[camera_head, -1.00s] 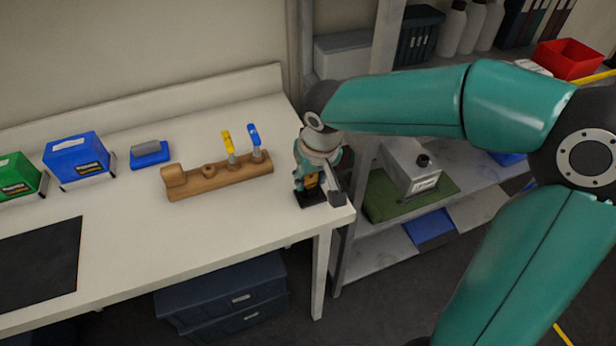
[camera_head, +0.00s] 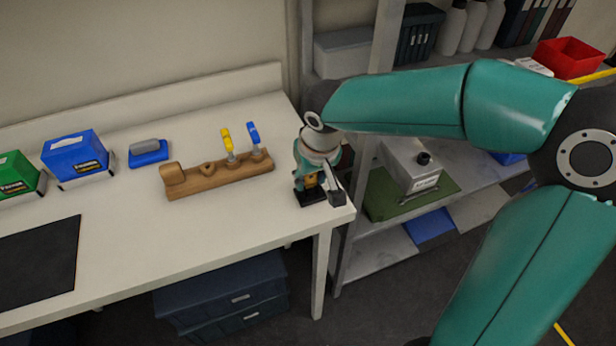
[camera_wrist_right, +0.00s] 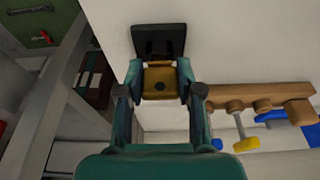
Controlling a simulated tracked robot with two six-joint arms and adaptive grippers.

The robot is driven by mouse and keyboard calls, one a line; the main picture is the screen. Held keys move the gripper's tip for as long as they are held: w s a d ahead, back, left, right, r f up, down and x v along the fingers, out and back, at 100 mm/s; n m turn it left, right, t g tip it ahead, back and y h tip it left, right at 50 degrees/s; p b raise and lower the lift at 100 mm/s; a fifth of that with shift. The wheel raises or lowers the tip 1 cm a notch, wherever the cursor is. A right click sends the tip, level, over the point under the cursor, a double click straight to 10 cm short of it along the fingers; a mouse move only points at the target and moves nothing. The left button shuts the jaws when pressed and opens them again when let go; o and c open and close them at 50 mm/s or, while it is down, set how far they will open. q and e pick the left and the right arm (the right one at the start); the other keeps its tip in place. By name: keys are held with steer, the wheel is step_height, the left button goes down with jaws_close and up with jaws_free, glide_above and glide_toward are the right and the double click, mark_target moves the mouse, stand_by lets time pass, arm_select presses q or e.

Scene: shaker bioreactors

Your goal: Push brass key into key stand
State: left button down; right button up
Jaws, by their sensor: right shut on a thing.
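My right gripper (camera_head: 318,184) points down near the right end of the table. It is shut on the brass key (camera_head: 311,181), which shows as a yellow-brass block between the fingers in the right wrist view (camera_wrist_right: 160,82). The black key stand (camera_head: 310,197) is on the table directly at the key's lower end. In the right wrist view the stand (camera_wrist_right: 158,36) lies just beyond the key. The fingers hide much of the key, so I cannot tell how deep it sits in the stand. My left gripper is not in view.
A wooden rack (camera_head: 200,182) with a yellow-headed piece (camera_head: 227,140) and a blue-headed piece (camera_head: 253,133) stands left of the gripper. Blue (camera_head: 75,155) and green (camera_head: 15,178) boxes are further left. A metal shelf (camera_head: 375,262) is to the right.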

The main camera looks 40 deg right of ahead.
steer(key=shift+f+b, duration=0.45)
stand_by(0.6)
steer(key=o, duration=1.2)
steer(key=shift+c, duration=0.2)
steer(key=shift+r, duration=0.1)
steer(key=v, duration=1.1)
steer(key=shift+r, duration=0.4)
steer(key=shift+s+a, duration=0.1)
